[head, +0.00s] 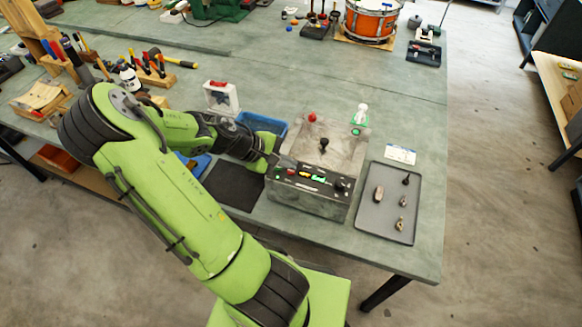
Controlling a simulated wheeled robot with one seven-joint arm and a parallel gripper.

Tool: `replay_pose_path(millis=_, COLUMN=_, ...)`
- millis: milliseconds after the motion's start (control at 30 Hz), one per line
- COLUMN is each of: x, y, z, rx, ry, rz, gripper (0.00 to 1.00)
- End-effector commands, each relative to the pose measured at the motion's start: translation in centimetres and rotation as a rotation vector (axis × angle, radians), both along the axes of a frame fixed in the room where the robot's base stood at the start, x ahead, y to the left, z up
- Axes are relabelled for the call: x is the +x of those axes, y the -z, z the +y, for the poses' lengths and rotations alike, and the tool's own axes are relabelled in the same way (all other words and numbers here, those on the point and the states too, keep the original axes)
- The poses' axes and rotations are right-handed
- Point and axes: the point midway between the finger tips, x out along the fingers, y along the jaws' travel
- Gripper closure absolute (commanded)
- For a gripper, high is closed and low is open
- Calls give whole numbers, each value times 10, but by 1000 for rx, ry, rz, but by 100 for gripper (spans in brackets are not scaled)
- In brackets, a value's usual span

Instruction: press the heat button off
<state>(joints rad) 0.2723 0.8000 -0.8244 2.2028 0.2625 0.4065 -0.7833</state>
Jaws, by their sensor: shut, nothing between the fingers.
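A grey box-shaped machine (330,147) stands near the front edge of the bench. Its dark front control panel (312,184) carries small red, yellow and green coloured controls (305,175) and a black knob (341,186). Which one is the heat button is too small to tell. My gripper (284,163) is shut and empty at the upper left end of the panel. Whether it touches the panel cannot be told. My gripper and arm hide part of the machine's left side.
A grey tray (385,225) with several small metal parts lies right of the machine. A blue bin (262,123) stands behind my gripper, and a dark mat (232,187) lies left of the machine.

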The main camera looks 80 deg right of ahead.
Motion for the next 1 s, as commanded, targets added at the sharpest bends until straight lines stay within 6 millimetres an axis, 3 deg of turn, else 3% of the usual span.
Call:
replay_pose_path(millis=267, x=0, y=-3, z=0, rx=0, ry=0, rz=0, gripper=100)
replay_pose_path(millis=767, x=0, y=-62, z=0, rx=1, ry=1, rz=0, gripper=100)
replay_pose_path(millis=1000, x=0, y=-60, z=0, rx=1, ry=1, rz=0, gripper=100)
